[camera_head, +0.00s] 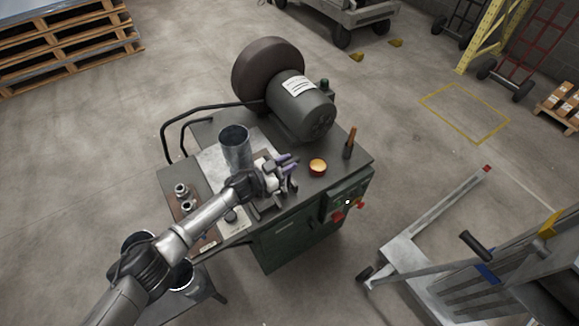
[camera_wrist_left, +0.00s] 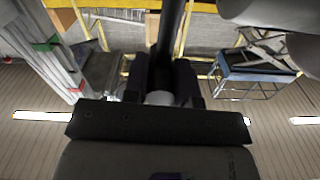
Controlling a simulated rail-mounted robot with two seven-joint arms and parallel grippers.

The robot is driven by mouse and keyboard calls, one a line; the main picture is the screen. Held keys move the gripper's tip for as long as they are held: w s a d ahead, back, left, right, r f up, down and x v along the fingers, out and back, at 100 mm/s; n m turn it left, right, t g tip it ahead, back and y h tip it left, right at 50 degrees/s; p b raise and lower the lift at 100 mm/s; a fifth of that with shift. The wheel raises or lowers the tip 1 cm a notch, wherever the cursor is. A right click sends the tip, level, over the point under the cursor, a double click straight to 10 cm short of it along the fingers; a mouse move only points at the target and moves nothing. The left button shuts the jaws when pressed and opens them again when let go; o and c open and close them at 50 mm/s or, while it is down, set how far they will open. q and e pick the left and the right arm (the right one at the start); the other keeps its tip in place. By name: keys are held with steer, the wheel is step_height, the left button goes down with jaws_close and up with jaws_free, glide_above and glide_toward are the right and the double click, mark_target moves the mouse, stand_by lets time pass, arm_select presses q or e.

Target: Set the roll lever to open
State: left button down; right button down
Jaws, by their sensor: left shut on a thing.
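My left gripper (camera_head: 284,168) is over the middle of the green machine's bench top (camera_head: 333,162), right of the upright metal duct cylinder (camera_head: 235,150). In the left wrist view its fingers (camera_wrist_left: 161,82) are shut around a dark bar (camera_wrist_left: 172,30) that runs up out of the picture. I cannot tell from the head view whether this bar is the roll lever. A separate lever with an orange-brown handle (camera_head: 351,136) stands upright near the bench's right corner, apart from the gripper. My right gripper is not in view.
A grey motor (camera_head: 301,106) and large dark drum (camera_head: 267,66) stand at the bench's back. An orange dome button (camera_head: 318,167) lies right of the gripper. Fittings (camera_head: 182,190) sit on the left. A lift cart (camera_head: 410,250) stands at right; the floor between is clear.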

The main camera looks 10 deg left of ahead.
arm_select(q)
steer(key=shift+a, duration=0.1)
steer(key=c, duration=0.9)
jaws_free()
steer(key=p+v, duration=0.1)
steer(key=v, duration=1.2)
steer(key=shift+s+a+p, duration=0.2)
steer(key=shift+a+p, duration=0.05)
steer(key=shift+p, duration=0.1)
